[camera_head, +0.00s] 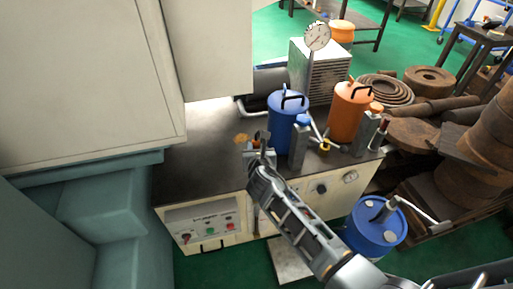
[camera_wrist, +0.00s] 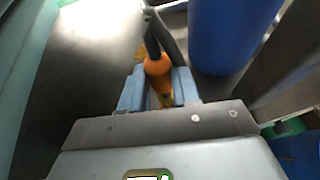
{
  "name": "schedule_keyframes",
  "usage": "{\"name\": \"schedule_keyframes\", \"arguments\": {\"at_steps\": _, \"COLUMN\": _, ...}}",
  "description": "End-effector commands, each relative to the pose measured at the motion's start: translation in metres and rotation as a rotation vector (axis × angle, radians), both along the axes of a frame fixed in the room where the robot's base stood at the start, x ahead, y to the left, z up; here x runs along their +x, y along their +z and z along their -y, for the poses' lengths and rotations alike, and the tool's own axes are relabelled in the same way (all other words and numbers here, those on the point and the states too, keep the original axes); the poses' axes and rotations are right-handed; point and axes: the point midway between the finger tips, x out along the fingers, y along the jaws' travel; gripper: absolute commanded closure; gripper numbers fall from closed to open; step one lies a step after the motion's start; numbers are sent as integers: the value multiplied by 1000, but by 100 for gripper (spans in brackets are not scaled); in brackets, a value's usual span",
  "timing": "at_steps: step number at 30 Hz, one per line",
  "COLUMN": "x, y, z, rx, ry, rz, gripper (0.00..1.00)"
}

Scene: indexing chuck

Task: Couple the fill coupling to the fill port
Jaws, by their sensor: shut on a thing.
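My gripper (camera_head: 262,152) is over the front part of the dark bench top, left of the blue tank. In the wrist view, its grey-blue fingers (camera_wrist: 158,92) are shut on an orange piece (camera_wrist: 158,68) with a dark part running up from it. I take this to be the fill coupling; it is small and partly hidden in the head view. I cannot clearly tell which fitting is the fill port. A blue-capped grey post (camera_head: 299,146) stands before the blue tank (camera_head: 286,121), and an orange-capped post (camera_head: 368,130) stands by the orange tank (camera_head: 350,111).
The bench (camera_head: 195,148) has clear top to the left. A gauge (camera_head: 317,37) rises behind the tanks. A blue drum (camera_head: 374,228) stands on the floor at right, near rusty scrap (camera_head: 462,178). A large pale cabinet (camera_head: 75,80) borders the left.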

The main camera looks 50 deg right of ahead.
Motion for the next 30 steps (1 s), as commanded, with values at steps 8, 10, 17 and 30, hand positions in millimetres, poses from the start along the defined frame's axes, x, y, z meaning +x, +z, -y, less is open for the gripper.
{"name": "schedule_keyframes", "arguments": {"at_steps": 8, "x": 0, "y": -5, "z": 0, "rx": 1, "ry": 0, "rz": 1, "gripper": 100}}
{"name": "schedule_keyframes", "arguments": {"at_steps": 10, "x": 0, "y": -6, "z": 0, "rx": 1, "ry": 1, "rz": 1, "gripper": 100}}
{"name": "schedule_keyframes", "arguments": {"at_steps": 17, "x": 0, "y": -11, "z": 0, "rx": 0, "ry": 1, "rz": 0, "gripper": 100}}
{"name": "schedule_keyframes", "arguments": {"at_steps": 30, "x": 0, "y": -21, "z": 0, "rx": 0, "ry": 1, "rz": 1, "gripper": 100}}
